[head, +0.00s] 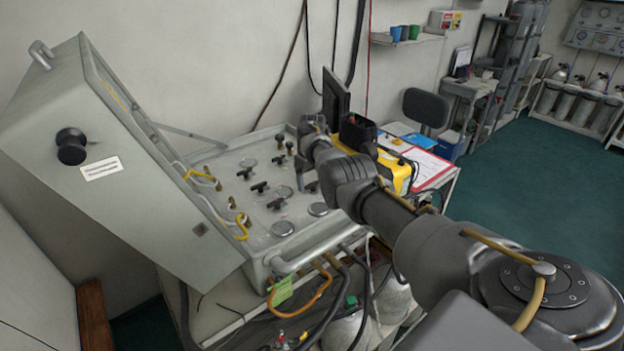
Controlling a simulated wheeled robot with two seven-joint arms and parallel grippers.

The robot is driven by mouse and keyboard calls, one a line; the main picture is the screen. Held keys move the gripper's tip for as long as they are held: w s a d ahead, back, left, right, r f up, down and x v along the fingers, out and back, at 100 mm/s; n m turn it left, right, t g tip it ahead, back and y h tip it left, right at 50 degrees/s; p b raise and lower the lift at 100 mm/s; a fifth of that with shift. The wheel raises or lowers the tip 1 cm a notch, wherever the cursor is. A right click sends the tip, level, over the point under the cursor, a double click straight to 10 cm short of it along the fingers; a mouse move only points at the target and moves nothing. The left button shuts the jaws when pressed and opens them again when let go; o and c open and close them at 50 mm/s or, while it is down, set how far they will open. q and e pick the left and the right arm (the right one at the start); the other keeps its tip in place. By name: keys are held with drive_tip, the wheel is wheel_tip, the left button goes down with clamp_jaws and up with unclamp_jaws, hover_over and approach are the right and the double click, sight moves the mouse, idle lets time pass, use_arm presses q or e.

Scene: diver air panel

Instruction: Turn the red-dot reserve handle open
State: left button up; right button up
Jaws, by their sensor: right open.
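The grey air panel (240,208) lies in an open case at the left, with several black T-handles on its face, among them one in the middle (260,187) and one nearer the front (276,204). I cannot make out a red dot on any handle, so I cannot tell which is the reserve handle. My right gripper (304,174) is open at the right side of the panel face, partly hidden by its own wrist. I cannot tell whether it touches a handle. The panel's right part is hidden behind my right arm. My left gripper is out of view.
The raised case lid (130,190) stands left of the panel. Hoses and gas cylinders (345,325) are below the front edge. A yellow device (398,176) and a clipboard (428,168) lie on the table beyond my arm. Green floor is clear at the right.

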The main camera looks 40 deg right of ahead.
drive_tip(key=c, duration=1)
drive_tip(key=shift+r+n, duration=0.1)
drive_tip(key=shift+n, duration=0.3)
drive_tip(key=n+p, duration=0.1)
drive_tip(key=n, duration=0.2)
drive_tip(key=shift+s+n, duration=0.1)
drive_tip(key=shift+n, duration=0.3)
drive_tip(key=n+p, duration=0.1)
drive_tip(key=n, duration=0.3)
drive_tip(key=shift+d, duration=0.15)
drive_tip(key=n+p, duration=0.1)
drive_tip(key=n, duration=0.4)
drive_tip(key=shift+s+d, duration=0.1)
drive_tip(key=shift+n, duration=1.8)
